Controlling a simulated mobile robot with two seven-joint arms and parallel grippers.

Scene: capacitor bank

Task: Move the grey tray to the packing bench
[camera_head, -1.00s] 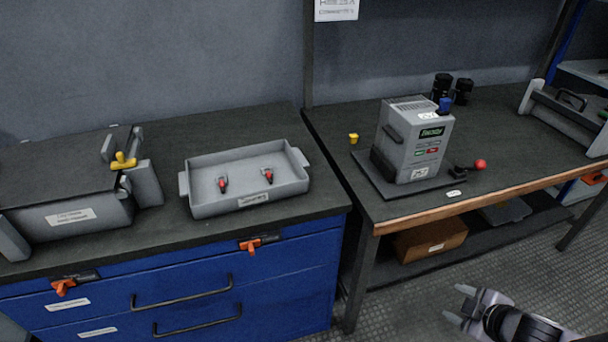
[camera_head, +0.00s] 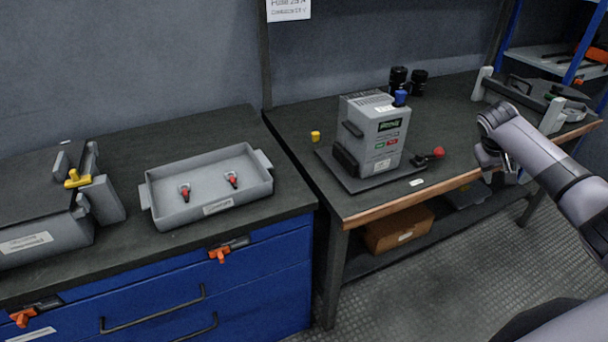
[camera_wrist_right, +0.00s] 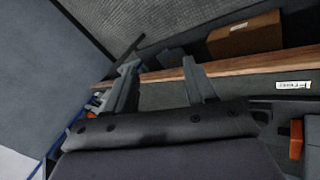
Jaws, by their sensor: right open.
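The grey tray (camera_head: 160,199) sits on the dark top of the blue drawer cabinet (camera_head: 255,205). It has a lug at each end, and two small red and black parts lie inside it. To its right is a separate bench with a wooden front edge (camera_head: 372,214); I cannot tell whether it is the packing bench. My right gripper (camera_head: 488,158) is beside that bench's front edge, well right of the tray and empty. In the right wrist view my gripper's fingers (camera_wrist_right: 162,75) are apart, with the wooden edge behind them. My left gripper is not in view.
A grey machine (camera_head: 372,135) with a red-knobbed lever stands on the wooden-edged bench. A yellow block (camera_head: 315,136) is near it. A grey case with a yellow latch (camera_head: 78,179) is left of the tray. A cardboard box (camera_head: 398,230) is on the lower shelf.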

